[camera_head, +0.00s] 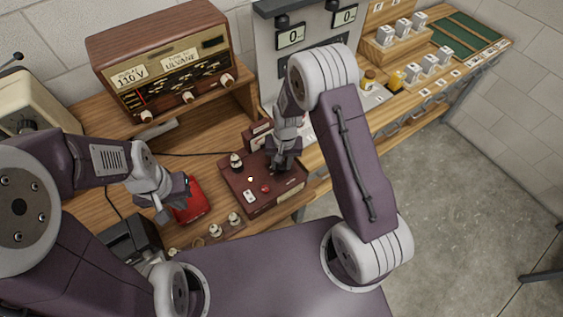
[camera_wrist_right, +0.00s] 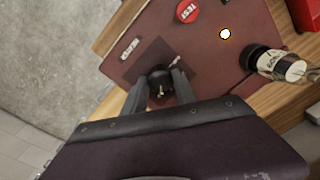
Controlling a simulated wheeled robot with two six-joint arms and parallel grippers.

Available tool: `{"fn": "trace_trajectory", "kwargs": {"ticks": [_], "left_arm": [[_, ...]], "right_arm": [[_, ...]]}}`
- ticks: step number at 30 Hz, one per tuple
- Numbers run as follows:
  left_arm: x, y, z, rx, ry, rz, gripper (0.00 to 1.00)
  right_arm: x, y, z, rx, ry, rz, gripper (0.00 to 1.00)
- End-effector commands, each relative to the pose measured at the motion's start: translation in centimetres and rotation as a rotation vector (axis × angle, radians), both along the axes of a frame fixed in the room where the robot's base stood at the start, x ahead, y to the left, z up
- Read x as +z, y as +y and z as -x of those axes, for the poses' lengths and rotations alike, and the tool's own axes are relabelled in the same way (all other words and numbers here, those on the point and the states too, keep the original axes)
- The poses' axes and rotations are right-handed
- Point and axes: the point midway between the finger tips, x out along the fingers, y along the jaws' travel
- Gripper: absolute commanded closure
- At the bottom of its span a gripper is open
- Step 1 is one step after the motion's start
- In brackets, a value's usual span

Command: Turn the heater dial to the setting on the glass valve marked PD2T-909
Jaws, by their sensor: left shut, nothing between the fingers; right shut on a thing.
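A brown-red tester box (camera_head: 235,186) lies on the wooden bench. My right gripper (camera_head: 280,168) is shut on a black dial (camera_wrist_right: 161,80) on its panel; the dial has a light pointer mark and a dark plate around it. The fingers hide part of the dial and its markings. A glass valve (camera_head: 236,160) with a dark base stands on the panel's left; it shows in the right wrist view (camera_wrist_right: 286,67), its pale label too small to read surely. My left gripper (camera_head: 172,205) is shut and empty beside a red object (camera_head: 195,200).
The panel also bears a red TEST button (camera_wrist_right: 187,11), a small lit lamp (camera_wrist_right: 225,34) and a white switch (camera_wrist_right: 130,48). More small valves (camera_head: 233,219) stand at the bench's front edge. A brown radio (camera_head: 160,60) marked 110 V sits behind. Boxes on racks (camera_head: 403,30) stand right.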

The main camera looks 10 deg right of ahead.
Motion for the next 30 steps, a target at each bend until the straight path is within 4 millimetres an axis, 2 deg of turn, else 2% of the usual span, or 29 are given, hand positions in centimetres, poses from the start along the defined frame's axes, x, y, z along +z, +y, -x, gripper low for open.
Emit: {"fn": "trace_trajectory", "kwargs": {"ticks": [15,16,18,26,30], "left_arm": [[0.1,0.0,0.0,0.000,0.000,0.000,1.00],[0.1,0.0,0.0,0.000,0.000,0.000,1.00],[0.1,0.0,0.0,0.000,0.000,0.000,1.00],[0.0,0.0,0.0,0.000,0.000,0.000,1.00],[-0.3,0.0,0.0,0.000,0.000,0.000,1.00]], "right_arm": [[0.2,0.0,-0.3,-0.018,-0.009,-0.001,1.00],[0.2,0.0,-0.3,-0.017,-0.010,-0.001,0.61],[0.2,0.0,-0.3,-0.016,-0.009,-0.001,0.45],[0.1,0.0,-0.1,-0.016,-0.004,0.000,0.45],[1.2,0.0,-0.2,-0.015,-0.007,-0.002,0.45]]}}
